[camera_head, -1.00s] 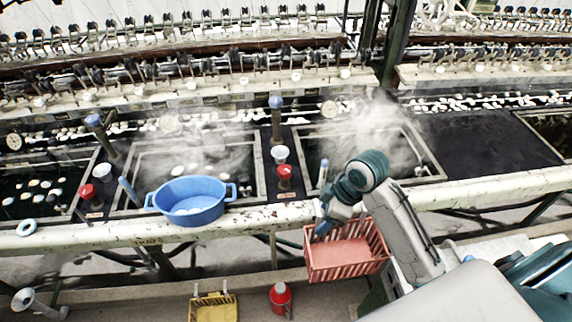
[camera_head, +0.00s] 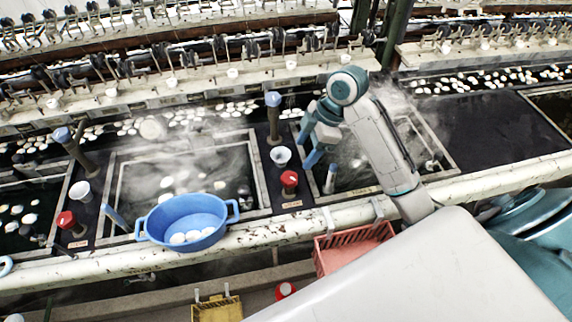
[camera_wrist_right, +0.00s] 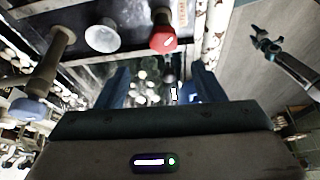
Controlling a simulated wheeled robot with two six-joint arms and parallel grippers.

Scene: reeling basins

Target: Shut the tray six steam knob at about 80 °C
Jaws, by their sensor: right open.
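A red steam knob (camera_head: 289,179) stands on the dark strip between two steaming basins; it also shows in the right wrist view (camera_wrist_right: 163,38). A second red knob (camera_head: 66,219) stands further left. Their labels are too small to read, so I cannot tell which is tray six. My right gripper (camera_head: 312,150) is open over the edge of the right basin, to the right of the nearer knob and apart from it. Its fingers (camera_wrist_right: 162,82) show in the wrist view with nothing gripped. What looks like my left gripper (camera_wrist_right: 264,44) is small at the upper right there; its jaws are unclear. No temperature reading is legible.
A blue tub (camera_head: 187,218) with white cocoons sits on the front edge of the left basin. A white cup (camera_head: 281,155) and a blue-topped post (camera_head: 272,98) stand behind the nearer knob. A red basket (camera_head: 350,246) hangs at the front rail. Steam blurs the right basin.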

